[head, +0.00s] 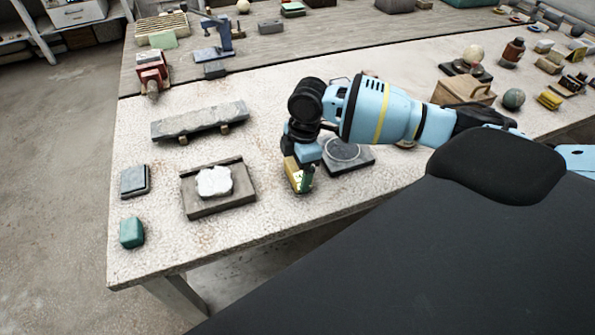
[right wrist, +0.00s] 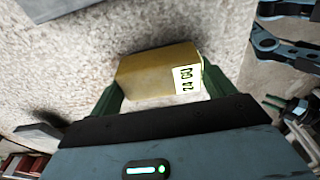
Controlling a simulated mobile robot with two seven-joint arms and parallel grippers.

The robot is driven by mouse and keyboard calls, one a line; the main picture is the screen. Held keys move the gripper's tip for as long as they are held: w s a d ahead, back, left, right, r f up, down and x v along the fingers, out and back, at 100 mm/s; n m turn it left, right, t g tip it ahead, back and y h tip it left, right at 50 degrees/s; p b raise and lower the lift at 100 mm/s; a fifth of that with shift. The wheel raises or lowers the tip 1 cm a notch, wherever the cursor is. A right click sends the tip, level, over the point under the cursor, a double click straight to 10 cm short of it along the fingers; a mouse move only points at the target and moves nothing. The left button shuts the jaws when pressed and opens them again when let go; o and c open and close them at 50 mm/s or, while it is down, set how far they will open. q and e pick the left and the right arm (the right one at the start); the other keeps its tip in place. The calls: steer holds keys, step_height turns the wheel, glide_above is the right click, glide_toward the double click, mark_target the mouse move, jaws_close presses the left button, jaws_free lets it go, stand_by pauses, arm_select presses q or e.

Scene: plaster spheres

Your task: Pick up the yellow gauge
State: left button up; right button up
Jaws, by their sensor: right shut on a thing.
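The yellow gauge (head: 291,168) is a small yellow block with a white label on one end. My right gripper (head: 301,183) has come down from above near the front edge of the table and is shut on the gauge. In the right wrist view the gauge (right wrist: 155,75) sits between the two green fingers of the gripper (right wrist: 165,96), its dark-lettered label facing right. I cannot tell whether the gauge still touches the table. My left gripper is not in view.
A dark plate with a round disc (head: 343,153) lies just right of the gripper. A tray with a white plaster piece (head: 214,181) stands to the left. A long grey slab (head: 200,121) lies behind that tray. A green block (head: 131,232) is at the near left corner.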

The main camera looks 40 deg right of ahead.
mark_target(295, 167)
steer(key=shift+r, duration=0.1)
steer(key=shift+r, duration=0.55)
step_height(295, 167, up, 2)
steer(key=shift+r, duration=0.25)
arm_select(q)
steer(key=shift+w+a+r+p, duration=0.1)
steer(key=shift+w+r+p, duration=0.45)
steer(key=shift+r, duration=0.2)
arm_select(e)
steer(key=s+a+r, duration=0.1)
steer(key=s+a, duration=0.1)
steer(key=s, duration=1.3)
steer(key=shift+s+a, duration=0.3)
steer(key=shift+s, duration=0.1)
steer(key=shift+r, duration=0.1)
